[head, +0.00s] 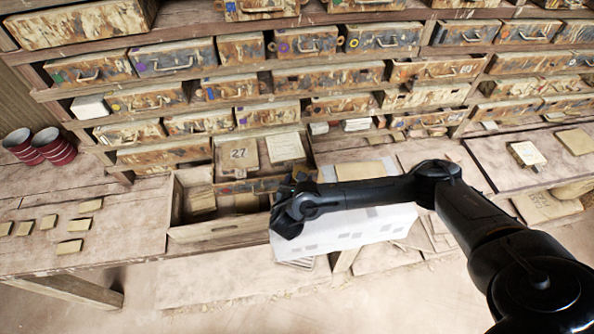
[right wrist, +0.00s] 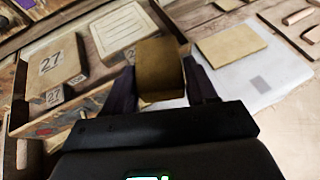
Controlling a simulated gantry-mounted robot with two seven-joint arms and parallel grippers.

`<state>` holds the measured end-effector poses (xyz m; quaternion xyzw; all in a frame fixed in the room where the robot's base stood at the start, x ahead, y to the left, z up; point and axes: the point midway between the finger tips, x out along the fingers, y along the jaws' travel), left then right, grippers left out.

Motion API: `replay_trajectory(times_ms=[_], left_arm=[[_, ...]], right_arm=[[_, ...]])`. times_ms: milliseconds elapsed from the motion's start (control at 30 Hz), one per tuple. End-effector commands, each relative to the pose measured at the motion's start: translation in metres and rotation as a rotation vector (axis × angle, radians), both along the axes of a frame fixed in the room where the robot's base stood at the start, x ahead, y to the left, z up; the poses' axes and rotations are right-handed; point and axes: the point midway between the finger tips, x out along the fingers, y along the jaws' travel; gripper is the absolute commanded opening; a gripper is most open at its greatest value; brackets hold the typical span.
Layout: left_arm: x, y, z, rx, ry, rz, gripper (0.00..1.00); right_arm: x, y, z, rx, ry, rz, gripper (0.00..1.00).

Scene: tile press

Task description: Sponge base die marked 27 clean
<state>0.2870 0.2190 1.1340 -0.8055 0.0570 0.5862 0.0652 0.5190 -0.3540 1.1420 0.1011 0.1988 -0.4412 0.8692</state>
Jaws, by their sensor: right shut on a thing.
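The block is hidden in the head view. My left gripper is not in view.
A pale plate with lines (head: 285,148) stands right of the die. A white slab (head: 350,228) lies right of the drawer, partly behind my arm. Small tan tiles (head: 69,247) lie on the left bench near red-rimmed cups (head: 53,145). Shelves of worn drawers fill the back.

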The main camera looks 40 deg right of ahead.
Motion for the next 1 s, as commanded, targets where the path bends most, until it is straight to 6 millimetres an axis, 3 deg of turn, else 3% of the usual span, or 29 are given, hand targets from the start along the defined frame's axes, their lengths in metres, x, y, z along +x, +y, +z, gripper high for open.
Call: replay_trajectory(times_ms=[500, 1000], left_arm=[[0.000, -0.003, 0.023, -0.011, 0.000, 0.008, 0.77], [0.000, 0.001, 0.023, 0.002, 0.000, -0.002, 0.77]], right_arm=[[-0.040, 0.027, 0.001, 0.001, 0.001, 0.001, 0.30], [-0.045, 0.030, 0.000, 0.000, 0.000, 0.000, 0.30]])
